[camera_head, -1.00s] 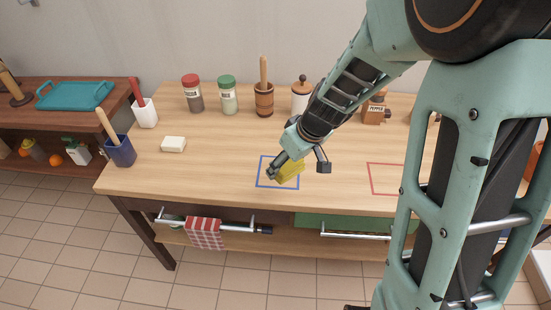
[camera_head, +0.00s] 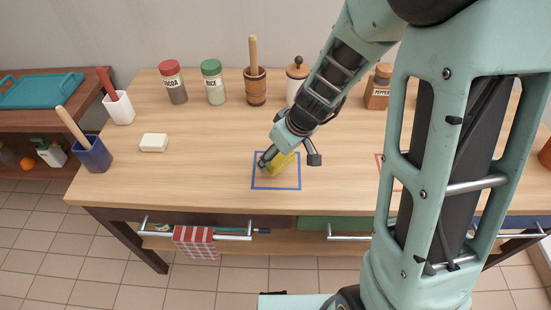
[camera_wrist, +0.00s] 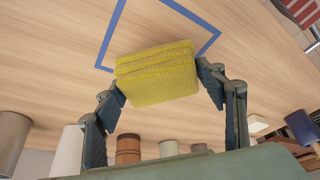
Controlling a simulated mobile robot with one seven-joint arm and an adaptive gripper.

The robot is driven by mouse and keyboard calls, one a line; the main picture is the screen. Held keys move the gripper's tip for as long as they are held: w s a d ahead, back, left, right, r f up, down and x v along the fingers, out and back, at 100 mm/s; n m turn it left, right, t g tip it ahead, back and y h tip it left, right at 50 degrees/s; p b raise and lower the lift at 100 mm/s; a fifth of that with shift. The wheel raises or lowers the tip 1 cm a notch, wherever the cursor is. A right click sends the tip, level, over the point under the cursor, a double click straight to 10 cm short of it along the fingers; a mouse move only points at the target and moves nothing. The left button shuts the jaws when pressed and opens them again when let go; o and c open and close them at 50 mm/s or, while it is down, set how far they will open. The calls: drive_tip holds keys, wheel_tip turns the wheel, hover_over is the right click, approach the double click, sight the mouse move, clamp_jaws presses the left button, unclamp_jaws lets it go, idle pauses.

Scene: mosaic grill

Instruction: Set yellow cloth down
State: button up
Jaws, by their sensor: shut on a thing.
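The folded yellow cloth (camera_wrist: 157,75) is between the two fingers of my gripper (camera_wrist: 163,88) in the wrist view, and the fingers press on its two sides. My gripper hides part of the cloth. I cannot tell whether the cloth touches the tabletop.
A red outline (camera_head: 379,165) lies to the right, partly behind my arm. A white block (camera_head: 154,142) lies on the left. Jars (camera_head: 214,83) and a wooden mortar (camera_head: 255,88) stand along the back. A checked towel (camera_head: 194,240) hangs on a front handle.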

sight(277, 161)
drive_tip(key=shift+w+f+b, duration=0.15)
drive_tip(key=shift+f+b, duration=0.9)
drive_tip(key=shift+f, duration=0.6)
drive_tip(key=shift+f, duration=0.1)
drive_tip(key=shift+f, duration=0.1)
drive_tip(key=o, duration=1.1)
drive_tip(key=shift+r, duration=0.3)
drive_tip(key=p+v, duration=0.3)
drive_tip(key=v, duration=0.8)
drive_tip(key=shift+r+p, duration=0.3)
drive_tip(key=shift+r, duration=0.1)
